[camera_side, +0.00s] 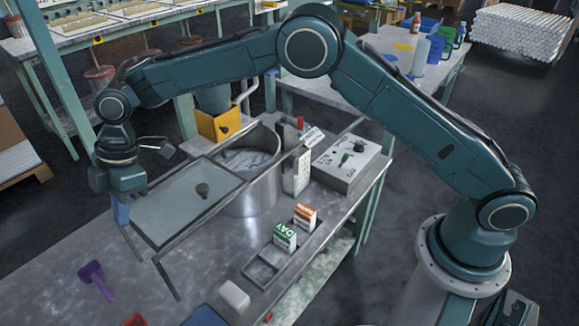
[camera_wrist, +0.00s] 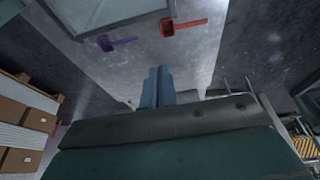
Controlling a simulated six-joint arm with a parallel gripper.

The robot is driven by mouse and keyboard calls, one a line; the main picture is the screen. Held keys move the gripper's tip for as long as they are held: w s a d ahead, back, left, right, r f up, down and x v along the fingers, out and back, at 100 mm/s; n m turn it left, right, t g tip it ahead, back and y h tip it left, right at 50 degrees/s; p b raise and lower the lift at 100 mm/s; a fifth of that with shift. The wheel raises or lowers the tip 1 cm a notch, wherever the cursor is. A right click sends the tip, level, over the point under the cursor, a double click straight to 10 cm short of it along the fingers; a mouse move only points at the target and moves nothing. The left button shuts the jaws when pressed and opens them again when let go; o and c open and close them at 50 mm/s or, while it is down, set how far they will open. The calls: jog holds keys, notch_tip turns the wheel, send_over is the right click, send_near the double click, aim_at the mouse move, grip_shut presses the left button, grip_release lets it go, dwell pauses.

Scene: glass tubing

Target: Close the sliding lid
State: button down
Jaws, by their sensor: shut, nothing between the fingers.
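Part of the lid's frame shows at the top left of the wrist view (camera_wrist: 100,16). My gripper (camera_side: 122,218) points down at the lid's left end, outside its frame. I cannot tell whether it touches. Its blue fingers are together and empty in the wrist view (camera_wrist: 158,76).
A purple scoop (camera_side: 95,279) and a red scoop (camera_wrist: 182,25) lie on the bench near the gripper. A white block (camera_side: 234,296), small cartons in a tray (camera_side: 265,272) and a control box (camera_side: 346,162) stand to the right. A yellow box (camera_side: 218,123) is behind the vat.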

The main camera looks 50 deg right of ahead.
aim_at(229, 183)
jog(key=shift+f, duration=0.15)
notch_tip(229, 183, down, 9)
jog(key=shift+d, duration=0.35)
dwell(0.8)
jog(key=shift+d+f, duration=0.1)
jog(key=shift+d, duration=0.05)
dwell(0.3)
jog(key=d, duration=2.4)
jog(key=shift+d, duration=0.35)
